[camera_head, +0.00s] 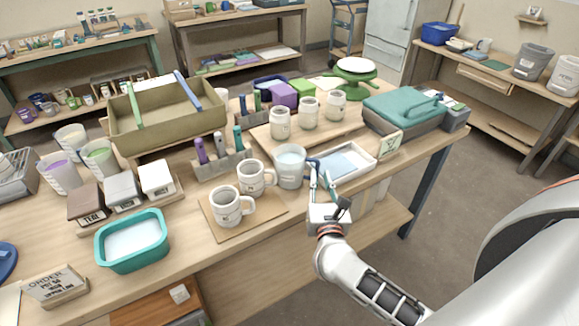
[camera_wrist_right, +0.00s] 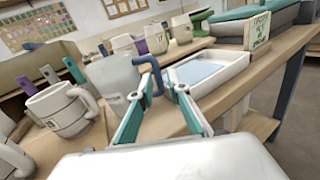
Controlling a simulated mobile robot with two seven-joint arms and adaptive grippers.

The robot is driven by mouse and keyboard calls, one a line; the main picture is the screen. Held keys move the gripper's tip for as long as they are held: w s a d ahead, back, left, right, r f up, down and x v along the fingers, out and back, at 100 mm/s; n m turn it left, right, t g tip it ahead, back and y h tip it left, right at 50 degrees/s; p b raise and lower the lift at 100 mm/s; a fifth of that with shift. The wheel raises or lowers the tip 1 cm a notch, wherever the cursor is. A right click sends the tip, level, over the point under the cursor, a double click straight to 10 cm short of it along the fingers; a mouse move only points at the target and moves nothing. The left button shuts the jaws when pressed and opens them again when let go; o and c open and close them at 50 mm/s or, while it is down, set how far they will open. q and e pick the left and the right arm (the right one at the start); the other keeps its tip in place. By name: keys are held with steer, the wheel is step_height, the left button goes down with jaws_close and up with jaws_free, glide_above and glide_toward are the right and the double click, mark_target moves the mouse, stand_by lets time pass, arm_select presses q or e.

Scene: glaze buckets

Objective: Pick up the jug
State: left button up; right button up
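The jug (camera_head: 290,167) is a pale grey-white vessel with a blue handle, upright on the table to the right of two white mugs. In the right wrist view the jug (camera_wrist_right: 112,82) is at left of centre, and its blue handle (camera_wrist_right: 152,68) faces my gripper. My right gripper (camera_head: 320,166) is at the handle side of the jug. Its two teal fingers are apart, with the handle's lower part between or just beyond the tips (camera_wrist_right: 163,88). I cannot tell whether they touch it. My left gripper is not in view.
A white tray (camera_head: 370,160) lies close right of the jug, with a small sign (camera_head: 389,145) beside it. White mugs (camera_head: 229,204) stand on a board to the left. Several pale cups (camera_head: 280,122) stand behind. The table's front edge is below my gripper.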

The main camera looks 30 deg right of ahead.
steer(key=x, duration=0.5)
steer(key=shift+w+a+r+p, duration=0.1)
steer(key=shift+a+p, duration=0.1)
steer(key=shift+p, duration=0.1)
steer(key=shift+c, duration=0.4)
steer(key=shift+r, duration=0.1)
jaws_close()
steer(key=shift+r, duration=0.15)
step_height(320, 180, up, 14)
steer(key=p, duration=0.3)
step_height(320, 180, up, 6)
glide_above(318, 168)
steer(key=shift+w+d+f+p, duration=0.1)
steer(key=shift+w+f+p, duration=0.15)
steer(key=shift+w+p, duration=0.15)
